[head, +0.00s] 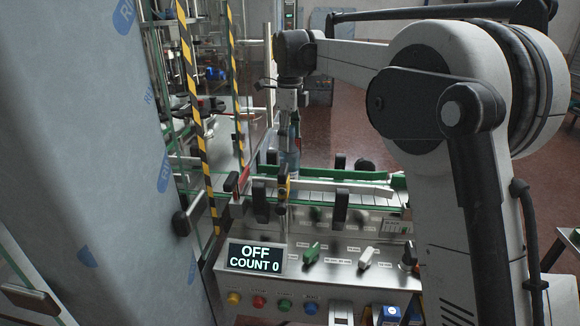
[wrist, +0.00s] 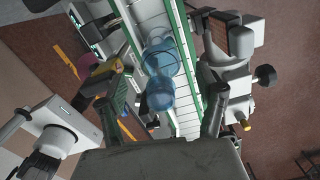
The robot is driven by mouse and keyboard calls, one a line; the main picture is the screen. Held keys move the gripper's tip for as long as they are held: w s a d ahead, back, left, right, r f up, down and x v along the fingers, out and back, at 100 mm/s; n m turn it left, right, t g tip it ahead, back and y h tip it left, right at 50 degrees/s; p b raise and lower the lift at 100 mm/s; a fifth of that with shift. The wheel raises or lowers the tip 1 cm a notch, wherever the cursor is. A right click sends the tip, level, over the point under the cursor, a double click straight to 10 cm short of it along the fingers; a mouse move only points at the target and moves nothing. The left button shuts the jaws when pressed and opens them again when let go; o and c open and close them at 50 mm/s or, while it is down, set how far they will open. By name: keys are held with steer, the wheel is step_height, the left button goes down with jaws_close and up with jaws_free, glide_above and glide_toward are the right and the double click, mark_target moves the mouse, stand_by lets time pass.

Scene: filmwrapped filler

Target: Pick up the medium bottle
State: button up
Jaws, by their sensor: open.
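A translucent blue bottle (head: 289,158) stands on the conveyor in the head view, directly below my gripper (head: 288,117). It also shows in the wrist view (wrist: 160,62), seen from above over the white slatted belt. In the wrist view my gripper (wrist: 162,98) is open, with one dark finger on each side of the bottle. I see gaps between the bottle and both fingers there. The lower part of the bottle is partly hidden behind the conveyor rail and hardware in the head view.
The conveyor (head: 318,199) has green-edged rails and black clamps close to the bottle. A control panel (head: 330,262) with an OFF, COUNT 0 display (head: 256,258) is in front. Yellow-black striped posts (head: 194,100) stand left of my arm, beside a large film-wrapped panel (head: 85,150).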

mark_target(292, 157)
steer(key=shift+f, duration=2.4)
steer(key=shift+c, duration=0.4)
steer(key=c, duration=1.2)
